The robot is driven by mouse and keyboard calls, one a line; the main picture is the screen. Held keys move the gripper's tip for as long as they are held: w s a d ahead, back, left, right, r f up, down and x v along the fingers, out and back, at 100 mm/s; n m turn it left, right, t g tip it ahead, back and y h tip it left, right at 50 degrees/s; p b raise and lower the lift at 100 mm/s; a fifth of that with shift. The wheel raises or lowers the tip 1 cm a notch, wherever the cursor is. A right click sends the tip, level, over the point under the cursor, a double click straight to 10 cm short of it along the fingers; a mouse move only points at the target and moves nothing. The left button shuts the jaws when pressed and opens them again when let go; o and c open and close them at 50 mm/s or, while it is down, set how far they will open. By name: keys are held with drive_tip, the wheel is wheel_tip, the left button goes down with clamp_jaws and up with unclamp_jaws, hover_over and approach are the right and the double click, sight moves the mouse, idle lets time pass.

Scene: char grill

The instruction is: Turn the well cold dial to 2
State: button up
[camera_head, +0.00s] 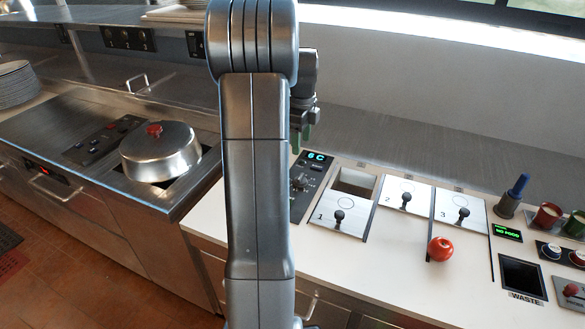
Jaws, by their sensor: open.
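The dark control panel (315,172) stands just right of my arm, left of the numbered wells. Its display (316,156) reads 6 C in light green-blue digits. A small dark dial (300,183) shows below the display, close to the arm's edge. Its pointer setting is too small to read. My arm hides the panel's left part. My gripper (303,138) is above and behind the panel, apart from it. Its greenish fingers point down; they are open and hold nothing that I see.
Wells with lids 1 (339,218), 2 (405,196) and 3 (461,211) lie to the right; well 1 is partly uncovered. A red tomato (440,249) sits in front. A domed metal lid (160,152) stands on the left. A waste opening (522,276) is at right.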

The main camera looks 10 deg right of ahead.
sight(301, 176)
wheel_tip(301, 176, down, 12)
drive_tip(key=shift+f+p, duration=0.25)
drive_tip(key=shift+p, duration=0.45)
drive_tip(key=c, duration=1)
